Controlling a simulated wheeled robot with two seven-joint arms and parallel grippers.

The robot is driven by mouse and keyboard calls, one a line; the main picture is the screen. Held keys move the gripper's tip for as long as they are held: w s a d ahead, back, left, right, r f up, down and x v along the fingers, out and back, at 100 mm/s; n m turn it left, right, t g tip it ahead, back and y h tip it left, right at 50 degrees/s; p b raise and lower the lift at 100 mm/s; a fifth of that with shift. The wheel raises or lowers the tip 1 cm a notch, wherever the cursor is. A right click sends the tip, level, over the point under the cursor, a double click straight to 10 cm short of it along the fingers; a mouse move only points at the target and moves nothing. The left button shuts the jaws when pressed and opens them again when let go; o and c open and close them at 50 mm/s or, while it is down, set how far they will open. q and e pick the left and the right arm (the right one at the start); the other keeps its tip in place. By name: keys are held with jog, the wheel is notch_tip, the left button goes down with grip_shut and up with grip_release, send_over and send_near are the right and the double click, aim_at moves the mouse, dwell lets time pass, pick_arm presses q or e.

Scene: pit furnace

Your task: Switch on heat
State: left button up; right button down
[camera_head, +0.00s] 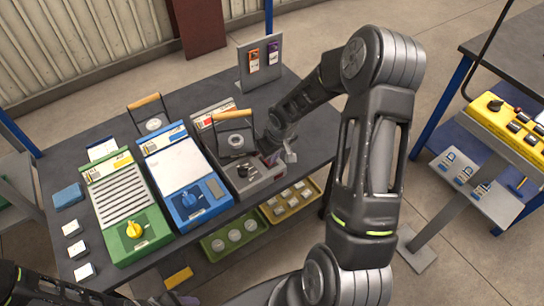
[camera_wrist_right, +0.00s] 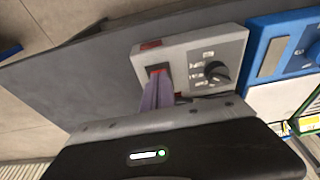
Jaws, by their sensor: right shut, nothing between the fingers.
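The grey unit (camera_head: 246,178) stands at the right of a row of three units on the dark table. It has a black knob (camera_wrist_right: 216,72) with markings around it and a red switch (camera_wrist_right: 158,71) beside it in the right wrist view. My right gripper (camera_head: 271,160) is over the grey unit's front right part. In the right wrist view its purple fingers (camera_wrist_right: 158,82) are shut and empty, with their tips at the red switch, partly covering it. I cannot tell whether they touch. My left gripper (camera_head: 178,299) is only partly in view at the bottom edge.
A blue unit (camera_head: 213,206) with a blue knob and a green unit (camera_head: 113,249) with a yellow knob stand to the left. Trays (camera_head: 228,238) sit below the table's front edge. A yellow control panel (camera_head: 484,108) stands at the right.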

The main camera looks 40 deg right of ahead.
jog(key=shift+s+f+b, duration=0.15)
jog(key=shift+f+b, duration=0.4)
jog(key=shift+r, duration=0.3)
pick_arm(q)
jog(key=shift+f+p, duration=0.3)
jog(key=shift+f, duration=0.15)
jog(key=shift+r, duration=0.2)
pick_arm(e)
jog(key=shift+w+r, duration=0.35)
jog(key=shift+w, duration=0.4)
jog(key=shift+r+p, duration=0.5)
jog(key=p+v, duration=0.1)
jog(key=v, duration=0.3)
jog(key=shift+w, duration=0.15)
pick_arm(q)
jog(key=shift+s+d+r+b, duration=0.25)
jog(key=shift+s+d+b, duration=0.05)
jog(key=shift+s+b, duration=0.3)
pick_arm(e)
jog(key=s+r, duration=0.4)
jog(key=r, duration=0.4)
jog(key=shift+s, duration=0.2)
